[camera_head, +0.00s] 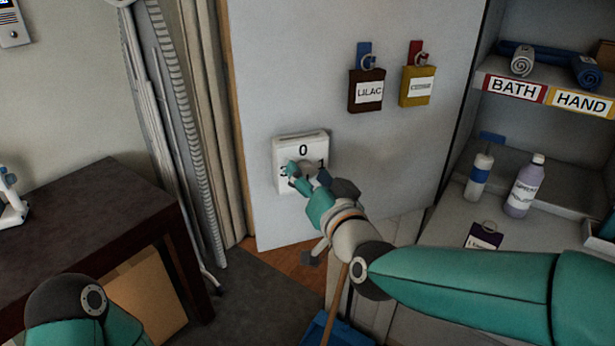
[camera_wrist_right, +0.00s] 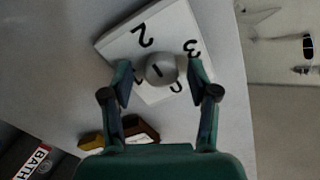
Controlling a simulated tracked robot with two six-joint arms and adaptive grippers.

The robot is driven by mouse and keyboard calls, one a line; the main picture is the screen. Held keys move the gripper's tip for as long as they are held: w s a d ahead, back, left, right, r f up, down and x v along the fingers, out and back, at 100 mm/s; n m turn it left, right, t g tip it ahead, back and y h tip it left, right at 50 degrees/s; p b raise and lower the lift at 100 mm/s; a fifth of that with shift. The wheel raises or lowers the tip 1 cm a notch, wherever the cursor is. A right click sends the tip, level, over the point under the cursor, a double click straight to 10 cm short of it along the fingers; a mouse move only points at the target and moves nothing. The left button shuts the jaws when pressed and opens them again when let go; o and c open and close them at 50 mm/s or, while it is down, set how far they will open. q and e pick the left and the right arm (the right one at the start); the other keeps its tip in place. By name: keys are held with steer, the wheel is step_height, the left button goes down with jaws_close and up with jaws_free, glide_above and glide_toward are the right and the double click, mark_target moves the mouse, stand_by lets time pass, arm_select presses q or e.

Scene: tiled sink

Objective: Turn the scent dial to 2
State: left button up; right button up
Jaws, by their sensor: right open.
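The scent dial is a white square plate (camera_head: 287,148) on the pale grey panel. In the head view 0 is at its top, 1 at right and 3 at left; my right gripper hides the bottom. In the wrist view the plate (camera_wrist_right: 115,43) shows 2 and 3 clearly, with a round grey knob (camera_wrist_right: 165,62) in the middle. The knob has a short dark mark; I cannot tell which digit it points to. My right gripper (camera_head: 307,175) is open at the dial, its fingers (camera_wrist_right: 161,82) on either side of the knob. Contact is unclear. My left gripper is out of view.
A brown LILAC tag (camera_head: 367,92) and a yellow tag (camera_head: 417,87) hang on the panel above right of the dial. Shelves at right hold towels and bottles (camera_head: 523,187). A dark table (camera_head: 90,220) stands at left.

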steer(key=shift+s, duration=0.1)
steer(key=v, duration=1.2)
